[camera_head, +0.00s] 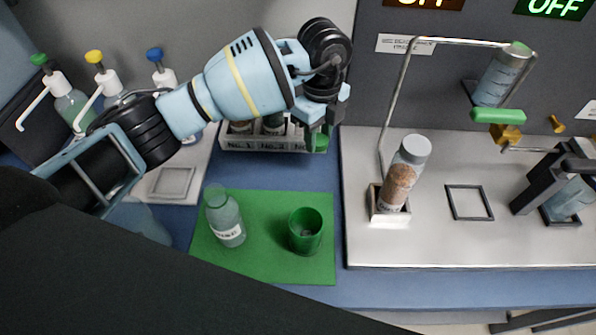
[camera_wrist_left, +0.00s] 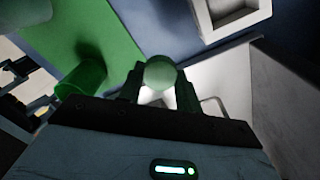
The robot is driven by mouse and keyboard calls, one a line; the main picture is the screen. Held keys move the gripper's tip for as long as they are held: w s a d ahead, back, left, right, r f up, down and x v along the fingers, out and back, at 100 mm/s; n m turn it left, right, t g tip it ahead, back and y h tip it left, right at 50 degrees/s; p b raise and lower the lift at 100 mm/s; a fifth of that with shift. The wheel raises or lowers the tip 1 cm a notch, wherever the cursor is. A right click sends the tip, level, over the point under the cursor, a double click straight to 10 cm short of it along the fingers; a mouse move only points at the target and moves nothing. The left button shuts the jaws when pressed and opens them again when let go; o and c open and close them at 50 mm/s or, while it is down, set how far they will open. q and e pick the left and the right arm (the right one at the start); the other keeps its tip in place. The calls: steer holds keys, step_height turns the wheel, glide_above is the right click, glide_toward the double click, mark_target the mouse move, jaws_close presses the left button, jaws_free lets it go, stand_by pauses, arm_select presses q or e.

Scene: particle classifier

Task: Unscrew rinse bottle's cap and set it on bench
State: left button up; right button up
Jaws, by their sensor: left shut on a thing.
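The rinse bottle (camera_head: 226,222), pale teal with a white label, stands on the green mat (camera_head: 262,265). Its narrow top shows no distinct cap. My left gripper (camera_head: 322,125) is away from the bottle, up and to the right, over the right end of the bottle rack. In the left wrist view its fingers (camera_wrist_left: 160,88) are shut on a round green thing (camera_wrist_left: 160,71) that looks like the cap. Its underside is hidden. My right gripper is not seen.
A green cup (camera_head: 305,231) stands on the mat, right of the bottle. The bottle rack (camera_head: 262,145) is behind. A metal platform (camera_head: 440,245) with bottles and a bent pipe is at right. Pump bottles are at back left. Blue bench (camera_head: 315,178) is bare between rack and mat.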

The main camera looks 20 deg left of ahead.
arm_select(q)
steer(key=a, duration=0.3)
glide_above(299, 175)
step_height(299, 175, down, 5)
steer(key=shift+f, duration=0.75)
step_height(299, 175, down, 4)
steer(key=shift+f, duration=0.2)
